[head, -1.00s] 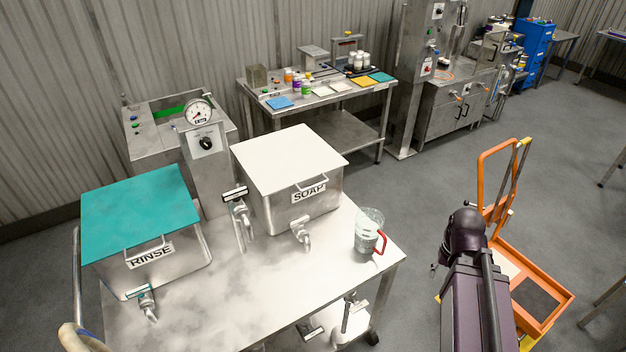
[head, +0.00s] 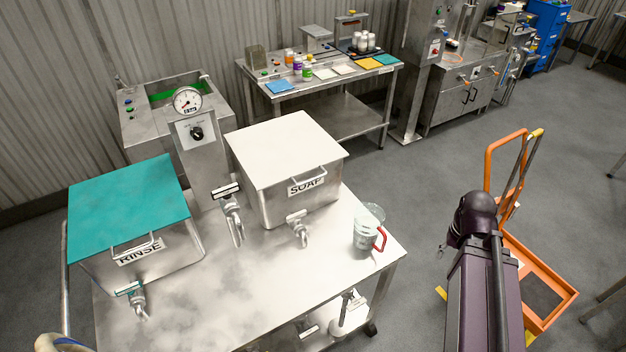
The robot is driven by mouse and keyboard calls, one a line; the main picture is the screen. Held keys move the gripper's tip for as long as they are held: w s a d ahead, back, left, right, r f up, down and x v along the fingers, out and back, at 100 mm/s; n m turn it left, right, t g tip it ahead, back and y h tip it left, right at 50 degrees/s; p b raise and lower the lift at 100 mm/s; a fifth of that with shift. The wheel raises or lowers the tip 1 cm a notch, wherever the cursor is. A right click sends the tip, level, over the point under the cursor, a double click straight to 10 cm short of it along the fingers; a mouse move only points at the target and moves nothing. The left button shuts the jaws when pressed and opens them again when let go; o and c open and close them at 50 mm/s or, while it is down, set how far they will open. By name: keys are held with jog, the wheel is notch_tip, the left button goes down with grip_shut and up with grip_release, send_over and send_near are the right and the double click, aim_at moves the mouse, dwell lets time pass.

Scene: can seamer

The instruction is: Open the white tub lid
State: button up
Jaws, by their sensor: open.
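The white tub lid (head: 282,150) lies flat and closed on the steel tub labelled SOAP (head: 290,208). A metal handle (head: 308,182) is on the lid's front edge, above the label. A tap sticks out low on the tub's front. My gripper is not in the head view. Only a dark purple link of my arm shows at the lower right, well to the right of the tub.
A teal-lidded tub labelled RINSE (head: 143,258) stands left on the same steel table (head: 240,300). A gauge post (head: 196,135) rises between and behind the tubs. A clear jug with a red handle (head: 367,234) stands near the right edge. An orange cart (head: 540,280) is beyond my arm.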

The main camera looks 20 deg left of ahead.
jog(key=w+a+f+y+b, duration=0.3)
jog(key=w+a+b, duration=0.15)
jog(key=a, duration=0.25)
jog(key=g+y+b, duration=0.1)
jog(key=y+b, duration=1.1)
jog(key=y, duration=0.1)
send_near(314, 178)
jog(key=d, duration=0.4)
jog(key=shift+w+a+f+m, duration=0.1)
jog(key=shift+w+a+m, duration=0.1)
jog(key=shift+w+m, duration=0.15)
jog(key=shift+s+a, duration=0.1)
jog(key=shift+a, duration=0.05)
jog(key=shift+s+a+f+b, duration=0.2)
jog(key=shift+a+f+b, duration=0.15)
jog(key=shift+a, duration=1.85)
jog(key=shift+s+a+f+b, duration=0.15)
jog(key=shift+a+f+b, duration=0.2)
jog(key=shift+a, duration=1.9)
jog(key=shift+s+a+f+b, duration=0.25)
jog(key=shift+a+f, duration=0.1)
jog(key=shift+a, duration=1.85)
jog(key=shift+c, duration=0.2)
grip_shut()
jog(key=shift+d, duration=0.1)
